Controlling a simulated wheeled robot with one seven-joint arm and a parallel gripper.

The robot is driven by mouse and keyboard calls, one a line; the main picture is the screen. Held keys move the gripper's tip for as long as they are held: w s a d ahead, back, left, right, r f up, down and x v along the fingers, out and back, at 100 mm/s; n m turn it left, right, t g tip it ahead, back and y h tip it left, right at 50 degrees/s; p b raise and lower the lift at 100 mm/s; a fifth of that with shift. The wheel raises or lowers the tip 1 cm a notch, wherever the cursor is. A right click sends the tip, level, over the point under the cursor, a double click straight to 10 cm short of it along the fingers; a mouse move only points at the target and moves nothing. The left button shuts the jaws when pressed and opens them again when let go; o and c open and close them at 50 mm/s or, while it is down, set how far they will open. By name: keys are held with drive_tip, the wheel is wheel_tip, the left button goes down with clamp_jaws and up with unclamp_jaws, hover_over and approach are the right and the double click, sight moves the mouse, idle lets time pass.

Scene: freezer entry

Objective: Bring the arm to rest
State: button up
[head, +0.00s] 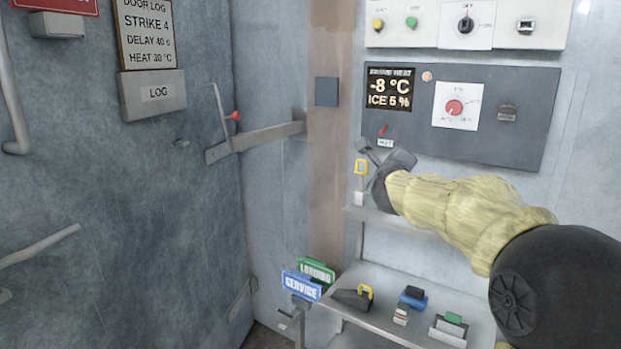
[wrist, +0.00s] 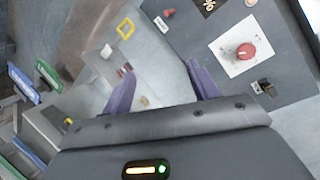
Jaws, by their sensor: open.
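My arm, in a yellow quilted sleeve, reaches from the lower right of the head view toward the wall. My gripper (head: 378,152) is at its far end, in front of the wall just below the left part of the grey heater panel (head: 460,115). In the wrist view my gripper (wrist: 160,68) shows two purple fingers spread apart with nothing between them. Beyond the fingers, the wrist view shows a pale surface with small blurred items. A yellow loop handle (head: 361,167) on a white block stands just left of my gripper; the loop also shows in the wrist view (wrist: 125,28).
A lower shelf (head: 345,318) holds a black item with a yellow handle (head: 355,296) and several small blocks. Blue SERVICE (head: 301,285) and green LOADING (head: 317,271) signs stand at its left. A red dial (head: 454,107) is near my gripper. The grey door (head: 120,210) fills the left.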

drive_tip(key=s+a+f+n+g+y, duration=0.2)
drive_tip(key=s+a+f+n+g, duration=0.1)
drive_tip(key=s+f+n, duration=0.65)
drive_tip(key=s+a+f+n+g+y, duration=0.2)
drive_tip(key=s+a+f+n+g, duration=0.15)
drive_tip(key=f+n, duration=0.6)
drive_tip(key=s+d+f+n+g, duration=0.2)
drive_tip(key=s+f+n+g, duration=0.2)
drive_tip(key=s+f, duration=0.55)
drive_tip(key=s+d+f+n+g, duration=0.1)
drive_tip(key=s+f+n+g, duration=0.3)
drive_tip(key=s+f, duration=0.55)
wheel_tip(320, 180, up, 23)
drive_tip(key=s+p, duration=0.2)
drive_tip(key=p, duration=1.8)
drive_tip(key=shift+t, duration=0.35)
